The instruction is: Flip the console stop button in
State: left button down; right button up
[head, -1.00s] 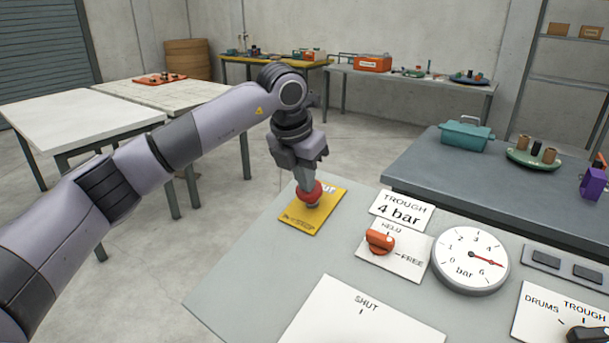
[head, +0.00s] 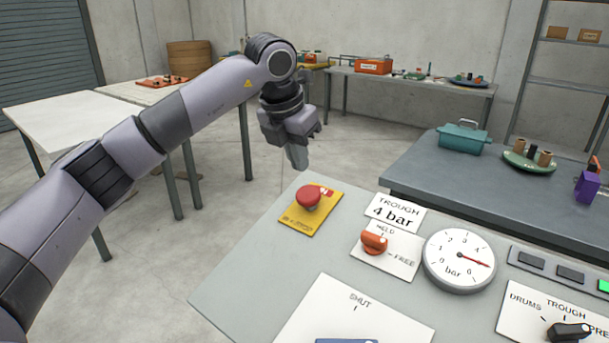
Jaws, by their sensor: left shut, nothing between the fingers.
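The red mushroom stop button (head: 309,198) sits on a yellow plate (head: 298,222) at the far left corner of the grey console (head: 250,268). Some lettering on the plate is hidden by the button or too small to read. My left gripper (head: 298,164) is shut and empty. It hangs above and behind the button, fingers pointing down, apart from it. My right gripper is not in view.
On the console are an orange knob (head: 374,242) between HELD and FREE, a bar gauge (head: 459,262), a black selector (head: 568,332) and a lit green button (head: 603,286). A dark bench (head: 420,182) with a teal box (head: 463,137) stands behind.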

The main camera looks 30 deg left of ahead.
pick_arm(q)
jog(key=v, duration=0.6)
jog(key=shift+r, duration=0.2)
jog(key=shift+w+a, duration=0.1)
jog(key=shift+a, duration=0.05)
